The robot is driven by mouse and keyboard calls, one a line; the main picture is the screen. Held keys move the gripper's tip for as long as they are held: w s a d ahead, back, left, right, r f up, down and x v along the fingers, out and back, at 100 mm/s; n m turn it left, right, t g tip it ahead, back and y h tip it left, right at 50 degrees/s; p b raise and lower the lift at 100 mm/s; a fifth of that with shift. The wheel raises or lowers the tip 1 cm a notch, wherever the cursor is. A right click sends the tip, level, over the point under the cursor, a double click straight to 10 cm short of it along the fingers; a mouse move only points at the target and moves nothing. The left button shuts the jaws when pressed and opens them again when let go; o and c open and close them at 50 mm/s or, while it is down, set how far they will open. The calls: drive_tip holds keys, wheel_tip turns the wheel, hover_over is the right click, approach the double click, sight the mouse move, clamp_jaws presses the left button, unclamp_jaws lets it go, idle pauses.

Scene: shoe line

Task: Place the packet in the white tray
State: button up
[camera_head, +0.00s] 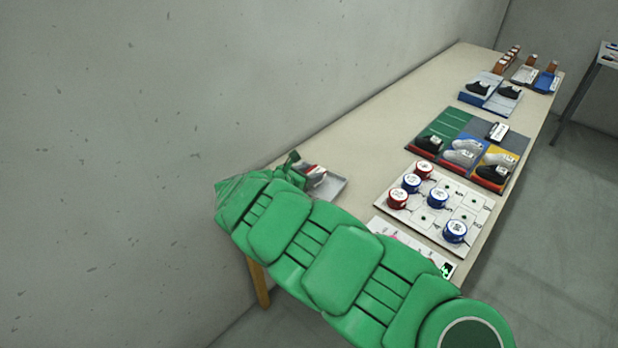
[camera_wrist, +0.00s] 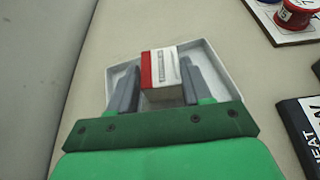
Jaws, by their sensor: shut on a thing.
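The packet (camera_wrist: 165,72) is a small white box with a red band at its left side and dark print. My gripper (camera_wrist: 158,88) is shut on it, with one grey finger at each side. The white tray (camera_wrist: 205,50) lies behind and around the packet in the wrist view; the packet is over the tray's inside. I cannot tell whether the packet touches the tray floor. In the head view the packet (camera_head: 315,173) shows at my gripper (camera_head: 305,172), and the tray (camera_head: 336,188) is partly hidden by my green arm.
A white board with red and blue spools (camera_head: 437,198) stands right of the tray. Beyond it are a coloured shoe board (camera_head: 447,122) and, farther back, more shoes on a blue stand (camera_head: 476,98). The wall (camera_head: 150,120) runs close along the table's left side. The tabletop (camera_head: 370,145) behind the tray is clear.

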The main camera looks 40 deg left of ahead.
drive_tip(key=shift+f, duration=0.75)
drive_tip(key=o, duration=1.1)
drive_tip(key=shift+f, duration=0.1)
drive_tip(key=shift+s+r, duration=0.2)
drive_tip(key=v, duration=1.1)
drive_tip(key=shift+s+r, duration=0.2)
drive_tip(key=shift+s, duration=0.05)
